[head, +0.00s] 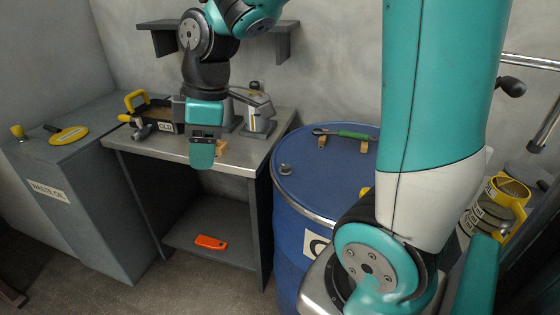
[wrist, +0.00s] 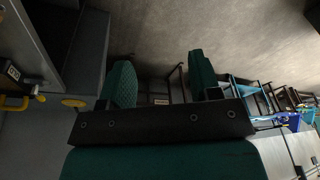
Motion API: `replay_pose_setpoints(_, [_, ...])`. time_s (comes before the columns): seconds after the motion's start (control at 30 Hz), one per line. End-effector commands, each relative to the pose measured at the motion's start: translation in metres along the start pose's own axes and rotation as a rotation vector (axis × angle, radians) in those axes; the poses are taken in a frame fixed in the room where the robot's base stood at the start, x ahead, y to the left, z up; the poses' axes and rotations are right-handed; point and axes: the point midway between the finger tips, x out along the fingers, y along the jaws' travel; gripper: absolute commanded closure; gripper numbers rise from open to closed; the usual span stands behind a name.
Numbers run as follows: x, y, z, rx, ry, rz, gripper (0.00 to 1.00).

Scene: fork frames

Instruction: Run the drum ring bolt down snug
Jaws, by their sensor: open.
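The blue drum (head: 325,175) stands right of the bench with a metal ring (head: 297,207) around its lid edge. I cannot make out the ring bolt; my arm covers the drum's front right. A green-handled wrench (head: 345,134) lies across two wooden blocks at the back of the lid. A small round cap (head: 285,169) sits near the lid's left edge. My gripper (head: 202,155) hangs in front of the metal bench, left of the drum and apart from it. In the wrist view my gripper (wrist: 162,85) has its fingers spread, with nothing between them.
The metal bench (head: 180,150) carries a tray marked OLD (head: 165,127) and a metal can (head: 258,113). An orange object (head: 211,242) lies on its lower shelf. A grey waste oil cabinet (head: 80,190) stands left. Yellow-trimmed containers (head: 500,200) stand right. A wall shelf (head: 270,27) hangs above.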

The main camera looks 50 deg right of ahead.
Motion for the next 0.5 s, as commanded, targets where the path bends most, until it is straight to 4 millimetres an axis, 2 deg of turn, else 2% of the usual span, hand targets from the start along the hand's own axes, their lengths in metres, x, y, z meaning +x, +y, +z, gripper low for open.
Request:
replay_pose_setpoints(0.03, [-0.002, 0.04, 0.016, -0.048, -0.03, 0.017, 0.43])
replay_pose_setpoints(0.1, [-0.003, 0.089, 0.044, -0.152, -0.072, 0.034, 0.43])
replay_pose_setpoints(0.2, [-0.003, 0.146, 0.093, -0.284, -0.13, 0.034, 0.43])
replay_pose_setpoints(0.33, [-0.002, 0.192, 0.155, -0.417, -0.183, 0.011, 0.43])
replay_pose_setpoints(0.4, [-0.002, 0.206, 0.18, -0.467, -0.2, -0.001, 0.43])
replay_pose_setpoints(0.5, [-0.001, 0.216, 0.203, -0.513, -0.215, -0.015, 0.43])
